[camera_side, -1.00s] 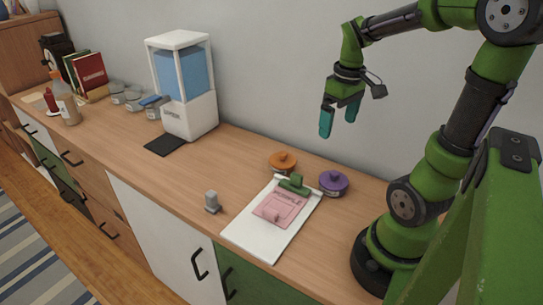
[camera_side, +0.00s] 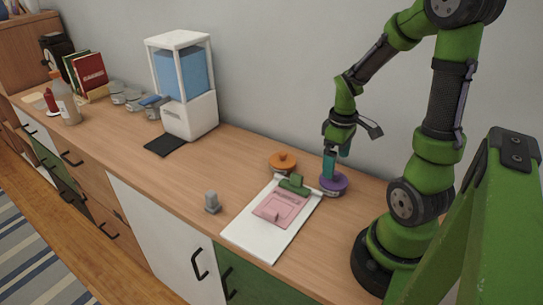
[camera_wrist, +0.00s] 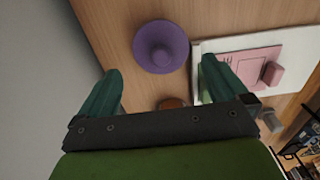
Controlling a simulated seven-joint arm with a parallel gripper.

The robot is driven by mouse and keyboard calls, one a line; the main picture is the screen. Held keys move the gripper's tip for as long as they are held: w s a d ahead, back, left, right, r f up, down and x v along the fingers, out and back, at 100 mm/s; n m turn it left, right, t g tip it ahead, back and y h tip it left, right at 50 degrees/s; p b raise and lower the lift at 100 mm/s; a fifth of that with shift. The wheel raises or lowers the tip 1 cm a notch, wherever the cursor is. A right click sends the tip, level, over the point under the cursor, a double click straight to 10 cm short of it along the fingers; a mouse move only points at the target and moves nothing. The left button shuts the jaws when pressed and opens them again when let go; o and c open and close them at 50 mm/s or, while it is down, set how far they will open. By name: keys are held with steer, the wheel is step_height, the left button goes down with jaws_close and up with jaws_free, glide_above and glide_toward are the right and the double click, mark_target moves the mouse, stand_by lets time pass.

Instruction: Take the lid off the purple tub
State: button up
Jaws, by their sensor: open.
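The purple tub (camera_side: 334,187) stands on the counter with its purple knobbed lid on, right of the clipboard. In the wrist view the round purple lid (camera_wrist: 161,47) with its central knob lies ahead of and between my two teal fingers. My gripper (camera_side: 330,170) is above the tub, pointing down, with its fingertips close to the lid in the side view. In the wrist view my gripper (camera_wrist: 158,82) is open, with nothing between the fingers touching them. Part of the knob is hidden behind the fingers in the side view.
An orange-lidded tub (camera_side: 283,162) stands just left of the purple one. A white clipboard (camera_side: 255,240) with a green clip and pink paper lies in front. A small grey object (camera_side: 212,202) and a blue-tank dispenser (camera_side: 183,85) are further left. The wall is close behind.

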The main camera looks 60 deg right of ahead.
mark_target(335, 174)
step_height(335, 174, down, 5)
steer(key=shift+s+f, duration=0.1)
steer(key=shift+c, duration=0.3)
steer(key=c, duration=0.8)
steer(key=shift+o, duration=0.2)
